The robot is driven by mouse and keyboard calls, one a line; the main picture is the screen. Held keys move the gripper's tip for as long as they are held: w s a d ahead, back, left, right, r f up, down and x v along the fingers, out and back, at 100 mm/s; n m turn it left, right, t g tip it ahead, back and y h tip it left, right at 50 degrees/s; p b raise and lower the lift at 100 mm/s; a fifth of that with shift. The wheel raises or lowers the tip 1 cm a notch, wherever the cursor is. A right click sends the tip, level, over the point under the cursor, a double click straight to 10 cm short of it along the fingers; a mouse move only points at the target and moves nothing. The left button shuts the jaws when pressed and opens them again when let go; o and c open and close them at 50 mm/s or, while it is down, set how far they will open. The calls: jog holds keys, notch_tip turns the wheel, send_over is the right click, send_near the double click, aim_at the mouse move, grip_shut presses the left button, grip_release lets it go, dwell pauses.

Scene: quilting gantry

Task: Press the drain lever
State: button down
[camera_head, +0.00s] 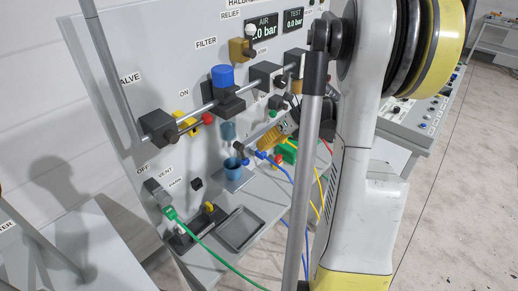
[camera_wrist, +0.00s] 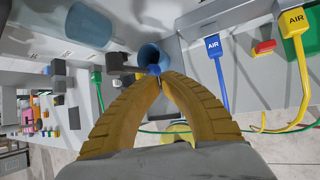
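The filter, with its bright blue cap (camera_head: 223,77), is on the grey panel under the FILTER label. A translucent blue bowl (camera_head: 228,130) hangs below it, with a small blue piece (camera_head: 238,146) under the bowl, perhaps the drain lever. My gripper (camera_head: 262,143) is just right of this piece. In the wrist view my two yellow ribbed fingers meet at the tips (camera_wrist: 160,78), with nothing visibly held. A small blue piece (camera_wrist: 155,70) and a blue cylinder (camera_wrist: 150,55) sit right beyond the tips. I cannot tell whether they touch.
A blue cup (camera_head: 233,167) stands on a small shelf below the bowl. Blue and yellow hoses run down right of my gripper. A green hose (camera_head: 195,238) crosses low. AIR-tagged blue (camera_wrist: 214,46) and yellow (camera_wrist: 294,22) connectors are close on the right. A grey tray (camera_head: 240,229) lies below.

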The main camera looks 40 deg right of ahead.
jog(key=s+d+r+p, duration=0.1)
jog(key=s+d, duration=0.3)
jog(key=d, duration=0.4)
jog(key=shift+s+d+r, duration=0.15)
jog(key=shift+s+r, duration=0.25)
jog(key=shift+r, duration=0.15)
dwell(0.4)
